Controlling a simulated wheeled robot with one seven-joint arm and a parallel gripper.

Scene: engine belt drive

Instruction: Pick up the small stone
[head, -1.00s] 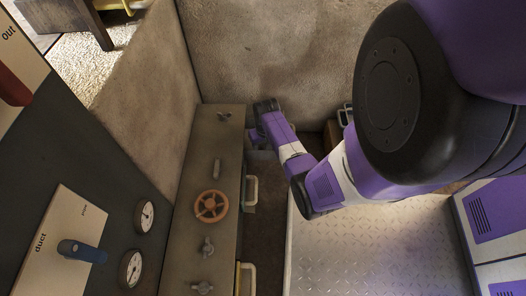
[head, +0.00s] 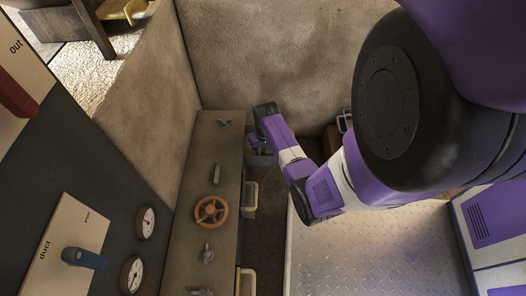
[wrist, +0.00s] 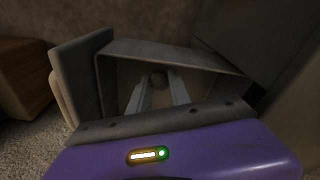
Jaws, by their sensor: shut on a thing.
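My gripper (wrist: 158,92) reaches into an open grey drawer (wrist: 190,55) in the wrist view, its two pale fingers pointing into the drawer. In the head view my gripper's fingers and the stone are hidden behind my wrist, beside the far end of the cabinet.
A long metal cabinet (head: 198,170) with an orange handwheel (head: 211,211) and knobs stands left of my arm. Drawer handles (head: 250,200) stick out on its right side. A wall (head: 285,60) closes off the back. A wooden box (wrist: 22,80) is at left in the wrist view.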

